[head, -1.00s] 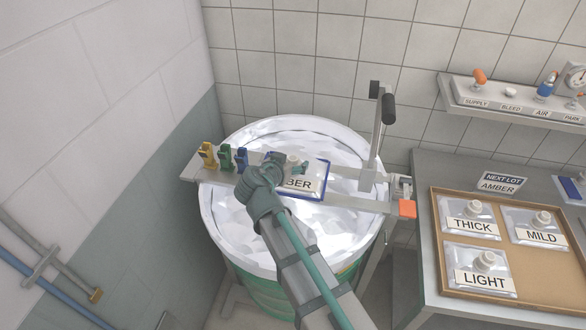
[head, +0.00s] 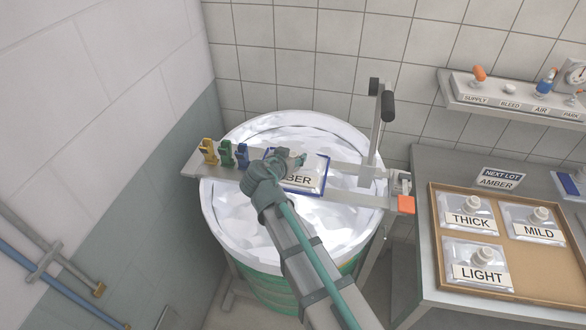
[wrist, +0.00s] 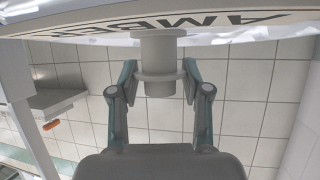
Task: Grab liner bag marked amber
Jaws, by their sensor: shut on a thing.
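The amber liner bag (head: 314,168) is a flat pale pouch with a label ending in "BER", the rest hidden by my gripper. It is at the blue-edged place on the bar across the drum. My gripper (head: 290,160) is at the bag's spout and covers it in the head view. In the wrist view the label reads AMBER upside down on the bag (wrist: 105,27), and my gripper (wrist: 158,78) is shut on its grey flanged spout (wrist: 158,50), one finger each side. I cannot tell whether the bag is lifted clear of the bar.
The open drum (head: 225,215) holds a shiny clear lining. Yellow, green and blue clips (head: 226,153) stand on the bar's left; an upright lever (head: 387,108) rises at its right. A tray (head: 435,250) at right holds the THICK, MILD and LIGHT bags. A "NEXT LOT AMBER" sign (head: 498,178) stands behind it.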

